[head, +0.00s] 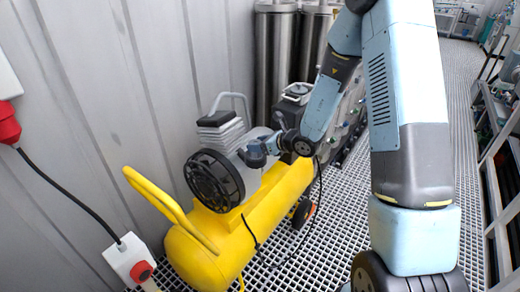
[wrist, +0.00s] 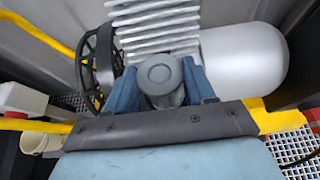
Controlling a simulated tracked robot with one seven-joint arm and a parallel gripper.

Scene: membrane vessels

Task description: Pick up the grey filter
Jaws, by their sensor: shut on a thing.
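The grey filter (wrist: 160,74) is a round, dark grey cap with a short body below it, in the middle of the wrist view. My gripper (wrist: 162,84) has its two blue fingers on either side of it and is shut on it. In the head view my gripper (head: 262,150) is at the compressor's motor, right of the black flywheel. The filter is mostly hidden there by my fingers. I cannot tell whether the filter is still seated on the compressor.
The yellow compressor (head: 205,262) carries a black flywheel (head: 214,181), a finned cylinder (head: 221,136) and a yellow handle (head: 150,195). A silver rounded housing (wrist: 245,62) is close right of my fingers. Steel vessels (head: 273,70) stand behind. Grated floor is open at right.

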